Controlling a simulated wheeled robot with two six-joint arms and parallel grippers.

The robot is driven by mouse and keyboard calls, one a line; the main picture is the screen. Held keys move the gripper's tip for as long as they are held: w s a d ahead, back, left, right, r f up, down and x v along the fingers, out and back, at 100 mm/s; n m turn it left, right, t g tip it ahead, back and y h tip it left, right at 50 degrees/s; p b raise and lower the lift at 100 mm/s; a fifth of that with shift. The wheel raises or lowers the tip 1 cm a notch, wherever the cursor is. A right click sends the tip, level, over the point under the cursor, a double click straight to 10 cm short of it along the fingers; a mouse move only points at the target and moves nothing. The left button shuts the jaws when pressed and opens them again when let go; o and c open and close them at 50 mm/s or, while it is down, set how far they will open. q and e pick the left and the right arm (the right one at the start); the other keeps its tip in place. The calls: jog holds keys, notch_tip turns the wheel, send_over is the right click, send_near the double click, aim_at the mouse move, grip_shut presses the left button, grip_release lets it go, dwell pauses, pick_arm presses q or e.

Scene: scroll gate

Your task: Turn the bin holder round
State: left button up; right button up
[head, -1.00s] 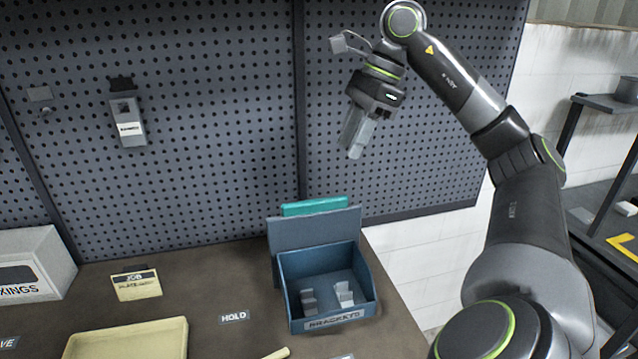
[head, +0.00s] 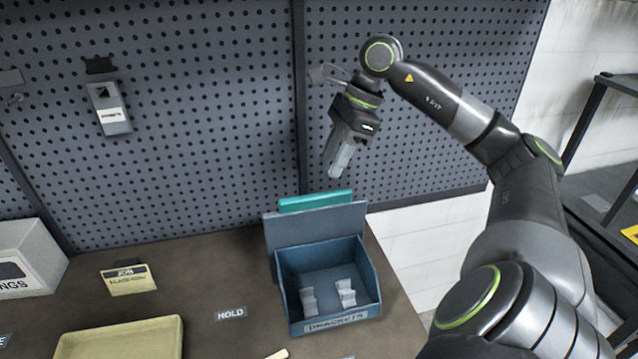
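A blue open-front bin (head: 355,320) labelled "BRACKETS" stands upright on the bench, right of centre, its label facing me. A flat blue-grey panel (head: 315,222) rises directly behind it, and a teal piece (head: 315,201) shows above that panel. I cannot tell which of these parts make up the holder. Several pale grey brackets (head: 345,293) lie in the bin. My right gripper (head: 340,162) hangs above and behind the bin, pointing down, apart from it. Its fingers are seen nearly edge-on, so their gap is unclear. My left gripper is out of view.
A pegboard wall (head: 200,130) stands behind the bench. A cream tray (head: 120,340), a "JOB" card (head: 128,280) and a white box (head: 35,255) are to the left. A "HOLD" label (head: 231,313) lies left of the bin.

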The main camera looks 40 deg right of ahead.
aim_at(316, 195)
jog(key=p+x, duration=0.1)
jog(key=x, duration=0.4)
jog(key=shift+a+f+p, duration=0.25)
jog(key=shift+f+p, duration=0.05)
jog(key=shift+x, duration=1)
jog(key=shift+d, duration=0.1)
grip_shut()
